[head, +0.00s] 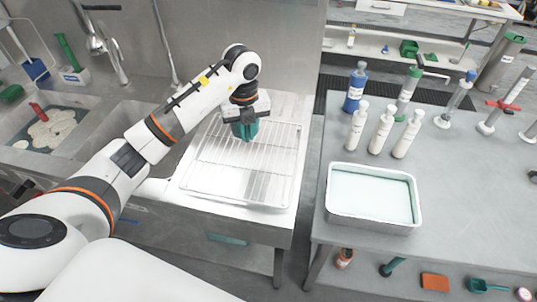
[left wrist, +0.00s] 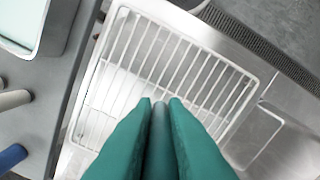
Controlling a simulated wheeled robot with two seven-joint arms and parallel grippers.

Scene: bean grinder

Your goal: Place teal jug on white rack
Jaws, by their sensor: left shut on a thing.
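The white wire rack (head: 210,170) lies on the steel counter and also fills the middle of the left wrist view (left wrist: 112,75). My left gripper (head: 245,136) is above the rack's back part, pointing down. Two teal shapes converge in the left wrist view, with a narrow grey-teal strip (left wrist: 160,125) between them. The gripper is shut on this narrow thing, which I take to be the teal jug. Its shape is mostly hidden, and I cannot tell whether it touches the rack. My right gripper is not in view.
Sinks (head: 55,125) lie left of the rack. To the right, across a gap, a grey table (head: 460,190) bears a white tray (head: 375,222) and several bottles (head: 380,130). The front of the rack is clear.

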